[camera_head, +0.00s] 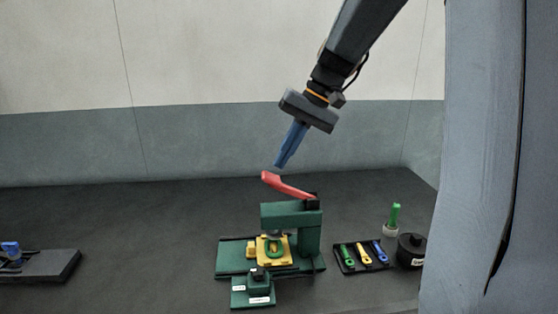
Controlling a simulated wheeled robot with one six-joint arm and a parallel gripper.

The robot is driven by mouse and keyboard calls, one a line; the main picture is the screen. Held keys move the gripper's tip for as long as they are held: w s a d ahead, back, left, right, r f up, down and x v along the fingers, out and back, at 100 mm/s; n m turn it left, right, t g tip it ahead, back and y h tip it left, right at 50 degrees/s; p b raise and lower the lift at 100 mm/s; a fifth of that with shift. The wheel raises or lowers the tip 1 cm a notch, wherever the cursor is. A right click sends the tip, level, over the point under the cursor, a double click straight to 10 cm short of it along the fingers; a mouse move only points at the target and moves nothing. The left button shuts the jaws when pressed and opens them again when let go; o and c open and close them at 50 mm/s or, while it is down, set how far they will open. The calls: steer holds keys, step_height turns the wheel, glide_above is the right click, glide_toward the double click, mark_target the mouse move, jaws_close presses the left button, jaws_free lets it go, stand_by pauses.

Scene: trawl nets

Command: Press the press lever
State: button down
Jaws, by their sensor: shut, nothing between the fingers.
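The press lever (288,186) is a red bar on top of a green press (308,232). It slants up to the left from its pivot at the press's upper right. My gripper (279,166) is shut and empty, with its blue fingers pointing down just above the lever's raised left end. A small gap seems to show between the fingertips and the lever, but I cannot tell the depth. Under the press head sits a yellow block (264,260) with a green ring-like piece (274,250) on it.
A smaller green block (259,287) with labels stands in front of the press. To the right are a black tray (349,265) with several coloured tools, a green-handled item (394,214) and a round black container (411,247). A dark platform (50,266) lies far left; the table between is clear.

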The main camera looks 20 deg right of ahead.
steer(key=shift+p+x, duration=0.35)
steer(key=shift+x, duration=1)
steer(key=shift+a, duration=0.1)
